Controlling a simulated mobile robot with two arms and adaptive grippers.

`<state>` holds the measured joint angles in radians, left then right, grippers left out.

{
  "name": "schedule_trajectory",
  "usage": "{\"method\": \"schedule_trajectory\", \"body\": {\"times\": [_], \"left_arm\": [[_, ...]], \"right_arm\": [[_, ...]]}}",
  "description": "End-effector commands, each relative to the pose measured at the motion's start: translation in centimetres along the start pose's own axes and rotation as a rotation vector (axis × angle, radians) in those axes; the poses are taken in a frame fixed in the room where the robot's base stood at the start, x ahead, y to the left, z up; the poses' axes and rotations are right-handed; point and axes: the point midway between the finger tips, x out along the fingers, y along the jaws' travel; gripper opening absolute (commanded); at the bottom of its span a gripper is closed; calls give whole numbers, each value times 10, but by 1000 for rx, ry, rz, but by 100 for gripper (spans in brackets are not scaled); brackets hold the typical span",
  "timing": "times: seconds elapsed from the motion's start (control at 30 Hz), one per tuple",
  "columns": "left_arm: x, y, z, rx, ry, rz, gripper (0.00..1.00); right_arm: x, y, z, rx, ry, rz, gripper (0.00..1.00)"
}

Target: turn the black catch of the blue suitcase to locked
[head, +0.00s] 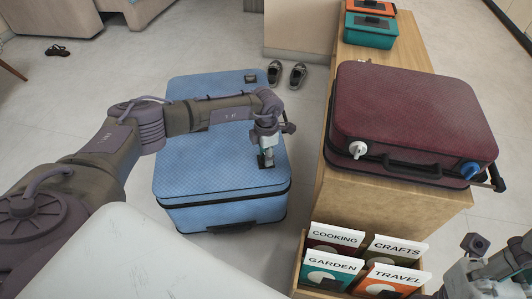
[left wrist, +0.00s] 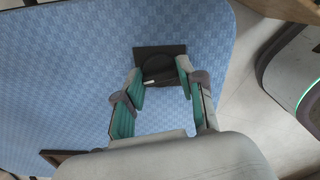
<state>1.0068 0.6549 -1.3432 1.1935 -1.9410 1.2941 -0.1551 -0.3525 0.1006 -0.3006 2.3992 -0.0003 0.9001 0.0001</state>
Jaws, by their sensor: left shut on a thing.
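The blue suitcase (head: 188,170) lies on the floor left of the wooden cabinet. Its lid fills much of the left wrist view (left wrist: 60,70). The black catch (left wrist: 168,50) is a dark plate with a round knob and a short pale mark on the lid. In the head view, its plate (head: 261,162) is mostly behind my gripper. My left gripper (head: 267,163) points down at the catch, its fingertips (left wrist: 162,76) on either side of the knob and shut on it. My right gripper (head: 486,266) is at the lower right, partly cut off, away from the suitcase.
A maroon suitcase (head: 415,115) with a white knob (head: 357,149) and a blue knob (head: 470,170) lies on the wooden cabinet (head: 380,197). A book crate (head: 297,270) stands in front. Shoes (head: 285,75) lie behind the blue suitcase. The floor to its left is clear.

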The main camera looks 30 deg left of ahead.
Motion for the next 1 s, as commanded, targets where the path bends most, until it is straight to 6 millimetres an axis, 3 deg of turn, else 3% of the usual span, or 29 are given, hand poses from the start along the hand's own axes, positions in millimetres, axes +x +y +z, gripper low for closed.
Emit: {"method": "schedule_trajectory", "body": {"times": [0.4, 1.0], "left_arm": [[-1, 0, 1, 215, -3, 1, 4], [-1, 0, 1, 256, -3, 2, 4]], "right_arm": [[3, 0, -1, 0, 3, -1, 0], [4, 0, -1, -1, 7, -1, 0]]}}
